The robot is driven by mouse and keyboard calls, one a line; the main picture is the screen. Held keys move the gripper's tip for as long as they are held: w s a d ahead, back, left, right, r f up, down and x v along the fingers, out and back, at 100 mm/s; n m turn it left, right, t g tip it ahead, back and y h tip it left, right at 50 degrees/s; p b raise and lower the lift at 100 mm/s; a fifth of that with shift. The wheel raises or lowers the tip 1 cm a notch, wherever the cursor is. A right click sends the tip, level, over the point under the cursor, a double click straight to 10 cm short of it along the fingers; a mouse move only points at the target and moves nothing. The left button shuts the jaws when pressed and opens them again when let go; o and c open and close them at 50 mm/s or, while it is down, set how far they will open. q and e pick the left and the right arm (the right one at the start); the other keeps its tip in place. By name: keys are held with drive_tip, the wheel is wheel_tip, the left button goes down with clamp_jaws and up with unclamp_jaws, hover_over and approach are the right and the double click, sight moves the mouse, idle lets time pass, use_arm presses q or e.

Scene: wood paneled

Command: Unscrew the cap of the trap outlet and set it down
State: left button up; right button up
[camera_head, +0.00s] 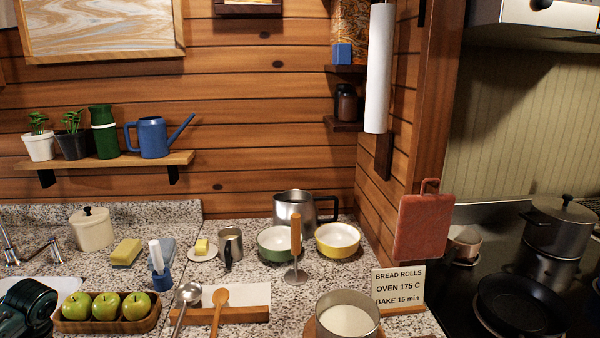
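I see no trap outlet and no cap in the head view. Neither of my grippers is in view. A metal tap (40,252) stands at the left edge, partly cut off by the frame. The space under the counter (215,280) is not visible.
The speckled counter holds a wooden tray (65,326) of green apples, a yellow sponge (126,252), a lidded cream pot (92,230), a large metal pot (294,208) and bowls. A stove with a black pan (522,303) is at right. A dark green rounded object at bottom left is unclear.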

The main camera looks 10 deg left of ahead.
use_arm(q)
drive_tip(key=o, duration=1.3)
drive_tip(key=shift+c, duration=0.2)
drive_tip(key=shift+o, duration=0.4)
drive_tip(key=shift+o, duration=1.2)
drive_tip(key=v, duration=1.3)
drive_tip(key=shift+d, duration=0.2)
